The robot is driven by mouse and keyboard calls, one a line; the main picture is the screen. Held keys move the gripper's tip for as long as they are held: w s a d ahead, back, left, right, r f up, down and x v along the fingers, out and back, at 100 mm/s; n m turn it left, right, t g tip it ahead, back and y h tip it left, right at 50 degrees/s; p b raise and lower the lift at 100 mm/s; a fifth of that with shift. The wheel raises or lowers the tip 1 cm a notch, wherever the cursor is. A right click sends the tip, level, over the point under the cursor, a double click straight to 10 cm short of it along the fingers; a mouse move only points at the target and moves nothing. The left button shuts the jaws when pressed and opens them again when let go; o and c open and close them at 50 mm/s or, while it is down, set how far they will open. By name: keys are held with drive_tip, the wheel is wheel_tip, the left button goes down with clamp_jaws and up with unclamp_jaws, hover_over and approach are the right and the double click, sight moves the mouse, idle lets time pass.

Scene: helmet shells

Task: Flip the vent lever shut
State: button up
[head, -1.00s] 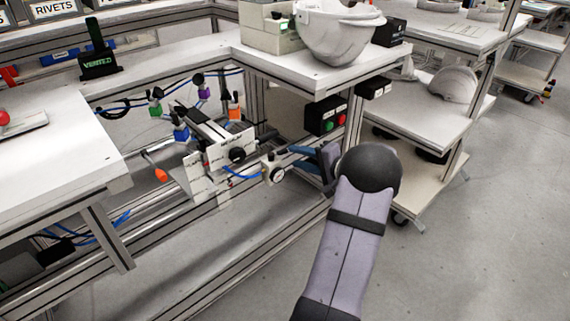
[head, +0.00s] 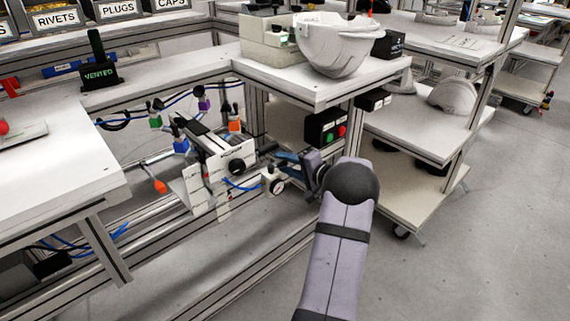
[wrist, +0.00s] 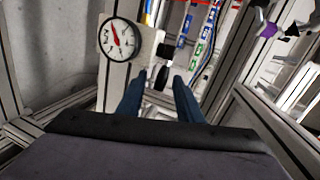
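A white block with a round dial gauge (head: 278,187) sits on the low frame rail. The gauge also shows in the wrist view (wrist: 118,40), with a red needle. A small dark lever-like piece (wrist: 162,78) stands below a black fitting beside the gauge; I cannot be sure that it is the vent lever. My gripper (wrist: 160,79) is open, its two blue fingers on either side of this dark piece. Whether they touch it is unclear. In the head view, my gripper (head: 286,160) is just right of the gauge block. A black box (head: 100,76) reads VENTED in green.
A white fixture with a black knob (head: 237,166) and an orange-tipped handle (head: 160,187) stand left of the gauge. A box with red and green buttons (head: 326,128) is close above my gripper. A bench corner with a white helmet shell (head: 338,46) overhangs behind.

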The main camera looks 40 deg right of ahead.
drive_tip(key=shift+w, duration=0.15)
drive_tip(key=shift+c, duration=0.2)
clamp_jaws()
